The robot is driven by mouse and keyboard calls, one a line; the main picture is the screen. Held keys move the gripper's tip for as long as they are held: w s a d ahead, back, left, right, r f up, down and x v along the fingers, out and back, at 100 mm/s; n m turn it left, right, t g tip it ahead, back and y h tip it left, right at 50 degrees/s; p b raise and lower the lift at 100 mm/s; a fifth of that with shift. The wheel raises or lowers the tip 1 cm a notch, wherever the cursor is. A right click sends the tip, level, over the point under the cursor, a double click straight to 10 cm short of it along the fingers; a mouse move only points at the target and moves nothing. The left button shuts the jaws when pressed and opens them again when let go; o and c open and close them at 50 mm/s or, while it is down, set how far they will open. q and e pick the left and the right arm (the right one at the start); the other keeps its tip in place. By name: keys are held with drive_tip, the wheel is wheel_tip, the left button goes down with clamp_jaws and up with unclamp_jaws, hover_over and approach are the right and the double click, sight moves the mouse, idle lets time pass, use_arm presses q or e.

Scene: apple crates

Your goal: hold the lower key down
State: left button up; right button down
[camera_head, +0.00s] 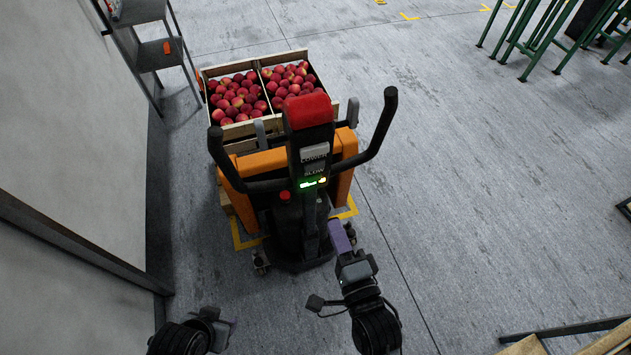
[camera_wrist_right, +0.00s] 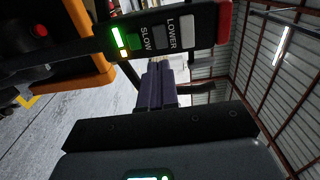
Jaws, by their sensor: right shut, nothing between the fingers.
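The lower key (camera_head: 314,152) is a pale block on the dark control head of the orange pallet truck (camera_head: 265,163). In the right wrist view the lower key (camera_wrist_right: 189,32) sits beside the word LOWER, with a darker key (camera_wrist_right: 158,38) by the word SLOW. My right gripper (camera_head: 338,229) has purple fingers, shut and empty, below and right of the control head in the picture. In the right wrist view its fingers (camera_wrist_right: 155,70) point toward the panel, apart from the lower key. My left gripper (camera_head: 222,330) is at the bottom left, its fingers not clearly visible.
Two crates of red apples (camera_head: 262,118) stand on the truck's far side. The truck's black handle (camera_head: 381,125) loops curve up around the control head. A red button (camera_head: 285,196) and green display (camera_head: 308,184) sit lower. A wall is left; open floor (camera_head: 480,200) lies right.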

sight(311, 168)
idle(0.3)
drive_tip(key=x, duration=1.4)
use_arm(q)
drive_tip(key=shift+r, duration=0.3)
